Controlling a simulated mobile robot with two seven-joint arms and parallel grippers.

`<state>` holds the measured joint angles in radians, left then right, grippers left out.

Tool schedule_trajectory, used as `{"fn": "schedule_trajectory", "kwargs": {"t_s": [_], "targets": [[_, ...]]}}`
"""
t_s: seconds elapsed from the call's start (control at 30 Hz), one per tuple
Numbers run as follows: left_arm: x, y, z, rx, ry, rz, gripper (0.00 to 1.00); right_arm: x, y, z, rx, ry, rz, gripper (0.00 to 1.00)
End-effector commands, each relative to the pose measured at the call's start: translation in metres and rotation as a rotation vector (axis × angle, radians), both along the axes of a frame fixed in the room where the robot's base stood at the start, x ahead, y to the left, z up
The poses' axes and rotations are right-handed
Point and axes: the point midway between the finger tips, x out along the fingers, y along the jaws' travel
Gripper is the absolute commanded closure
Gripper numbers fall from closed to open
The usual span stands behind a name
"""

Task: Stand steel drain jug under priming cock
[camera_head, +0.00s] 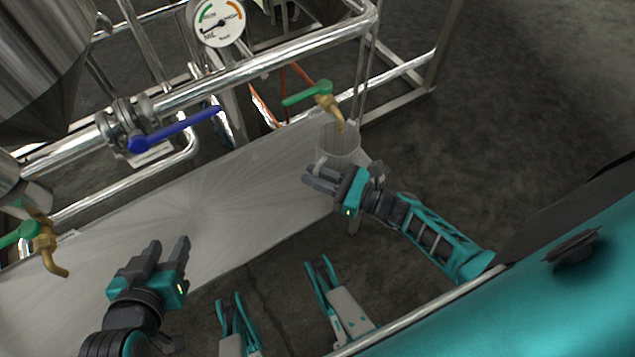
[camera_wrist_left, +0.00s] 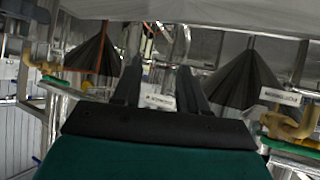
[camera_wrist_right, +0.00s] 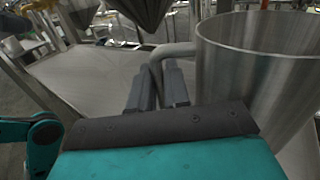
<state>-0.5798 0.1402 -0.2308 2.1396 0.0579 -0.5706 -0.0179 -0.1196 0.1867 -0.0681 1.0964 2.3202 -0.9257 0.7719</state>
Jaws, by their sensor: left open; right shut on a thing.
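The steel drain jug (camera_head: 338,148) is at the right end of the steel shelf, below a brass cock with a green lever (camera_head: 325,98). Its open mouth faces up, close under that cock's spout. Whether its base touches the shelf is hidden. My right gripper (camera_head: 322,180) is shut on the jug's handle. In the right wrist view the jug (camera_wrist_right: 262,70) stands to the right, its handle (camera_wrist_right: 172,52) between the fingers. My left gripper (camera_head: 168,250) is open and empty over the shelf's front edge. A second brass cock (camera_head: 46,245) is at the far left.
The steel shelf (camera_head: 190,215) is bare between my grippers. Behind it run steel pipes with a blue-lever valve (camera_head: 172,130) and a round gauge (camera_head: 217,22). Small labels beside the cocks (camera_wrist_left: 280,96) are not readable. Open floor (camera_head: 540,110) lies to the right.

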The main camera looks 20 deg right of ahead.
Motion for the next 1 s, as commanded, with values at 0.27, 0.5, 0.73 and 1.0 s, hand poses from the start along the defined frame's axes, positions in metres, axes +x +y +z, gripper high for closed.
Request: {"fn": "schedule_trajectory", "kwargs": {"t_s": [0.27, 0.5, 0.73, 1.0], "targets": [[0.004, -0.006, -0.006, -0.010, -0.005, -0.012, 0.57, 0.000, -0.001, -0.030, 0.001, -0.002, 0.000, 1.00], [0.006, -0.007, -0.002, -0.013, -0.015, -0.012, 0.57, 0.000, -0.001, -0.030, 0.001, -0.001, 0.000, 1.00], [0.006, -0.007, -0.003, -0.012, -0.013, -0.012, 0.57, -0.001, -0.001, -0.032, -0.001, 0.001, 0.000, 0.65], [0.005, -0.006, -0.004, -0.012, -0.010, -0.010, 0.57, -0.001, -0.001, -0.032, -0.001, 0.001, 0.000, 0.58]]}}
